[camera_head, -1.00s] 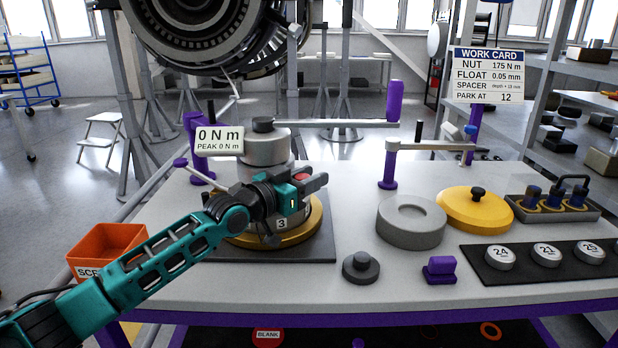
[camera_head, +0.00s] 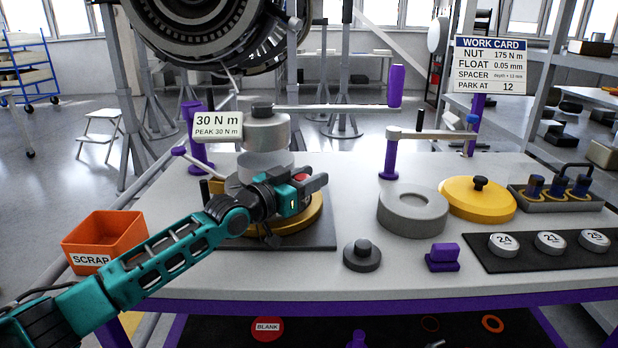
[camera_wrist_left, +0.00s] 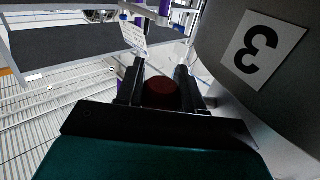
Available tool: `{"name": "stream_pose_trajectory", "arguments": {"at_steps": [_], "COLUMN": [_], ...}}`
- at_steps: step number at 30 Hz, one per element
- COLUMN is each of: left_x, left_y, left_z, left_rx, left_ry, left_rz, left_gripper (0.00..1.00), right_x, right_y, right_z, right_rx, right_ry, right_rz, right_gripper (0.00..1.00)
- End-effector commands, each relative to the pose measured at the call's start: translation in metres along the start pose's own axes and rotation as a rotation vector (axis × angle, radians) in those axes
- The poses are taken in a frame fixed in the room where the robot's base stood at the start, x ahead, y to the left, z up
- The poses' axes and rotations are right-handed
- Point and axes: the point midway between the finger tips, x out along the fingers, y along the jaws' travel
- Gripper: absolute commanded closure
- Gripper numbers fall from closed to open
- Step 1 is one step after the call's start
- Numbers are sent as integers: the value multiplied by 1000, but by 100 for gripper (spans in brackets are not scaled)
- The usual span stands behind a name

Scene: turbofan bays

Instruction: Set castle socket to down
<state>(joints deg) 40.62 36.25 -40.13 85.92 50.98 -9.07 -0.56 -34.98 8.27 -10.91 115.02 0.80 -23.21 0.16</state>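The grey socket (camera_head: 266,131) with a dark top sits at the head of the stand, joined to a long bar with a purple upright handle (camera_head: 396,86). A pale cylinder (camera_head: 265,163) shows just below it. A readout (camera_head: 218,125) beside it says 30 N m, peak 30 N m. My left gripper (camera_head: 318,181) is in front of the stand, below the socket and apart from it. In the left wrist view its fingers (camera_wrist_left: 160,80) stand apart, with a dark red round part between them. A "3" label (camera_wrist_left: 262,49) is on a grey curved body beside them. My right gripper is out of view.
An orange scrap bin (camera_head: 104,237) is at the left. A grey ring (camera_head: 412,213), a yellow lid (camera_head: 478,200), a small grey knobbed disc (camera_head: 362,256) and a purple block (camera_head: 442,258) stand to the right. A work card (camera_head: 491,65) hangs behind. The front table edge is clear.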

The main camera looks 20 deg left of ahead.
Motion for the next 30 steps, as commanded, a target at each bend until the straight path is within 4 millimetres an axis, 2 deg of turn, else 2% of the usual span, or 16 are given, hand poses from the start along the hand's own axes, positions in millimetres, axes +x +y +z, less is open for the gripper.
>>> {"name": "stream_pose_trajectory", "arguments": {"at_steps": [1,7,17,23,30], "left_x": [-1,0,-5,-34,-81], "left_y": [1,1,0,0,0], "left_z": [7,5,4,4,4], "left_rx": [1,-2,-4,-3,-1], "left_ry": [-16,-12,-9,-11,-13], "left_rz": [1,1,0,0,1], "left_gripper": [57,40,40,40,40], "right_x": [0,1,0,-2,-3], "right_y": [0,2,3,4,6], "right_z": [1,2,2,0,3], "right_rx": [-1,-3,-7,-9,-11], "right_ry": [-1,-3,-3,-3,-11], "right_rz": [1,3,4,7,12], "right_gripper": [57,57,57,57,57]}}
